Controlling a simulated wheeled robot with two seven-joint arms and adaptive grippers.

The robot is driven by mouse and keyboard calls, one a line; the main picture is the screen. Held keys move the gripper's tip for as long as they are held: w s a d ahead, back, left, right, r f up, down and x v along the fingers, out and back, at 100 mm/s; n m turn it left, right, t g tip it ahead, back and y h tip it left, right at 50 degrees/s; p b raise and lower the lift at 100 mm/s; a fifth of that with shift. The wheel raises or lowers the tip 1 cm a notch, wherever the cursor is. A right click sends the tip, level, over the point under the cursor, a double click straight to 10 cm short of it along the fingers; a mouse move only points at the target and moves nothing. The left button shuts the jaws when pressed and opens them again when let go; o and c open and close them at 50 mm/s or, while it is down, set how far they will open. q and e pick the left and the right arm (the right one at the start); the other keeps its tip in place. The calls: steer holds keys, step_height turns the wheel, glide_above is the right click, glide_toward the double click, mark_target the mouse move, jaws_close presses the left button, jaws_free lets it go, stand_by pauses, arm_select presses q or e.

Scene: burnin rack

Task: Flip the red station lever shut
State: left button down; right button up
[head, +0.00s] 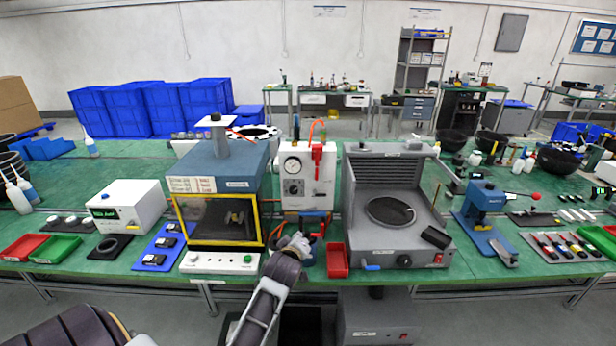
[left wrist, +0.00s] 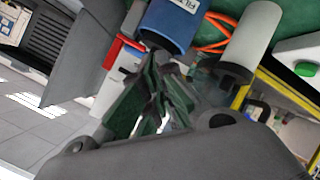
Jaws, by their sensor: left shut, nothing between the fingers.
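The white station (head: 294,184) with a round gauge stands at the middle of the bench. A red lever (head: 317,156) sits on the upper right of its front and looks roughly upright in the head view. My left gripper (head: 297,243) is below and in front of the station, low at the bench's front edge and apart from the lever. In the left wrist view its fingers (left wrist: 152,105) are shut and empty, close to a blue cylinder (left wrist: 172,22) with white lettering. The lever cannot be made out in that view. My right gripper is not in view.
A yellow-framed chamber (head: 217,200) stands left of the station, with a white button box (head: 215,262) before it. A grey machine (head: 395,215) stands right. A red tray (head: 337,262) lies beside my left gripper. Orange hoses (left wrist: 222,28) run near the blue cylinder.

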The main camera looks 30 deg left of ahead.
mark_target(317, 173)
arm_select(q)
steer(key=w+a+r+n+t+y, duration=0.2)
steer(key=w+a+r+n, duration=0.1)
steer(key=r+n, duration=0.2)
steer(key=w+a+r+n+t+y, duration=0.2)
steer(key=w+a+r+n, duration=0.2)
steer(key=r, duration=0.3)
steer(key=shift+a+n, duration=0.25)
steer(key=shift+n, duration=0.15)
steer(key=shift+r, duration=0.1)
steer(key=shift+w+a, duration=0.1)
steer(key=shift+w, duration=0.15)
steer(key=shift+p+x, duration=1.05)
steer(key=shift+x, duration=3.8)
steer(key=w+d, duration=0.2)
steer(key=d, duration=0.1)
steer(key=shift+w+p, duration=0.3)
